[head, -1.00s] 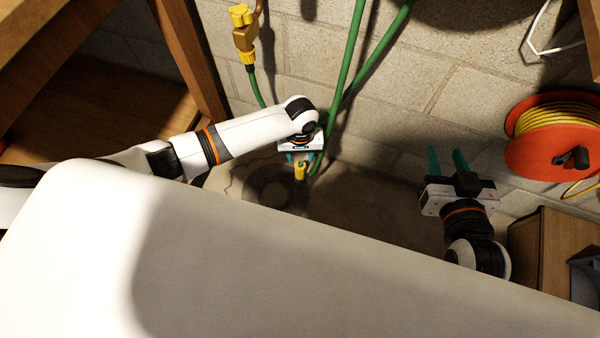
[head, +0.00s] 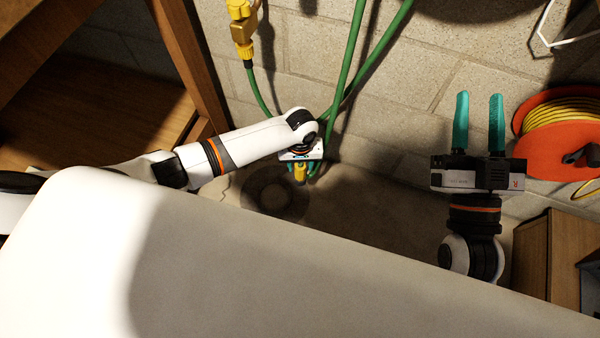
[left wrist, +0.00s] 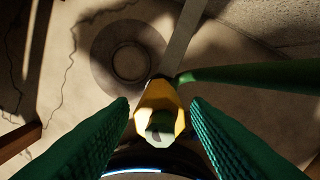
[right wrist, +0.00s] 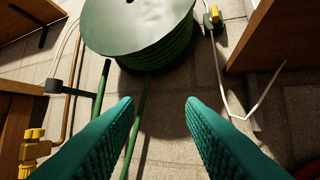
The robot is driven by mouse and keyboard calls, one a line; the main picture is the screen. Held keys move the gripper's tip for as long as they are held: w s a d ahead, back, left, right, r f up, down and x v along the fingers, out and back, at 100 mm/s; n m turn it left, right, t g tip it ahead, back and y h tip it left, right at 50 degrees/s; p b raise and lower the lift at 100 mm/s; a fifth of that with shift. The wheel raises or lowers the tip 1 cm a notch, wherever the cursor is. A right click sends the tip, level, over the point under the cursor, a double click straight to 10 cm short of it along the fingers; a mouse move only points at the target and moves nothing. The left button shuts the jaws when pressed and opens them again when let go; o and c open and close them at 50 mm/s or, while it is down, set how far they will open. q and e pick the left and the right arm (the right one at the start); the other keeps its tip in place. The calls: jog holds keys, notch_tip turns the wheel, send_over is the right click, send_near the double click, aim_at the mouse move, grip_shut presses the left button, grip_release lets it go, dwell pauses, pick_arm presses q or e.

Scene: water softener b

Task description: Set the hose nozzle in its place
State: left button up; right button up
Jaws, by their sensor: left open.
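The yellow hose nozzle (head: 300,172) shows at my left gripper (head: 302,174), low in front of the wall. In the left wrist view the nozzle (left wrist: 160,105) lies between the two green fingers, which are open with gaps at both sides. A green hose (left wrist: 250,76) runs off to the right beside it. My right gripper (head: 478,110) is open and empty, its fingers pointing up in front of the block wall. In the right wrist view a green hose reel (right wrist: 140,30) is beyond its fingertips. The nozzle's place cannot be made out.
A yellow tap fitting (head: 242,30) with a green hose is on the wall at upper left. An orange reel of yellow cord (head: 560,140) is at right, above a wooden box (head: 545,255). Wooden shelving (head: 110,100) stands at left. A large pale surface (head: 250,280) fills the foreground.

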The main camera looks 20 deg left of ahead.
pick_arm(q)
jog(key=c, duration=0.9)
jog(key=shift+r, duration=0.1)
jog(key=shift+r+p, duration=0.7)
jog(key=shift+p, duration=0.3)
jog(key=shift+r+p, duration=0.7)
jog(key=shift+p, duration=0.15)
pick_arm(e)
notch_tip(320, 180, down, 12)
jog(key=d+g+h, duration=0.2)
jog(key=g+h, duration=0.1)
jog(key=g, duration=0.6)
pick_arm(q)
jog(key=shift+r+p, duration=0.6)
jog(key=shift+p, duration=0.1)
jog(key=shift+r+p, duration=0.55)
jog(key=shift+p, duration=0.15)
pick_arm(e)
jog(key=s+d+f+g+h, duration=0.2)
jog(key=s+d+f+g, duration=0.2)
jog(key=s+f+g, duration=0.3)
jog(key=shift+s+f+m+g, duration=0.25)
jog(key=shift+s+m+g, duration=0.2)
jog(key=shift+s, duration=1.45)
